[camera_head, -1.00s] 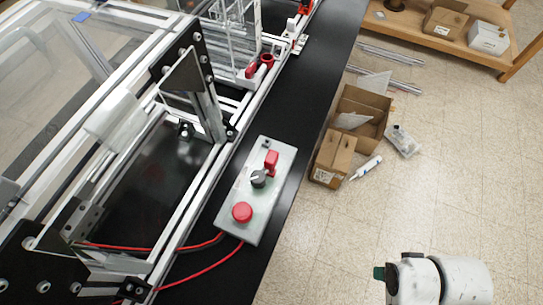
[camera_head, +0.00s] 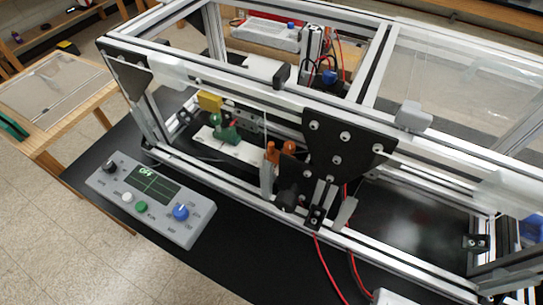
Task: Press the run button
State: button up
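A grey control panel (camera_head: 190,233) lies on the black bench top in front of the extrusion frame, left of the middle. It has a dark display (camera_head: 155,185) reading "OFF" in green. Below the display are a white button (camera_head: 127,197) and a green button (camera_head: 141,207); the small labels beside them are too blurred to read surely. A black knob (camera_head: 109,166) is at the panel's left end and a blue knob (camera_head: 180,212) toward its right end. My gripper is not in view.
The extrusion frame (camera_head: 240,90) with clear panels fills the middle and right, close behind the panel. Red cables (camera_head: 328,270) run over the bench at bottom right. A wooden table (camera_head: 62,122) stands at the left. Open tiled floor (camera_head: 60,240) lies at lower left.

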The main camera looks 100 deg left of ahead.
aim_at(141, 207)
jog(key=k+l+u, duration=0.25)
jog(key=l, duration=0.3)
jog(key=k+l+u, duration=0.2)
jog(key=k+l, duration=0.3)
jog(key=u, duration=1.9)
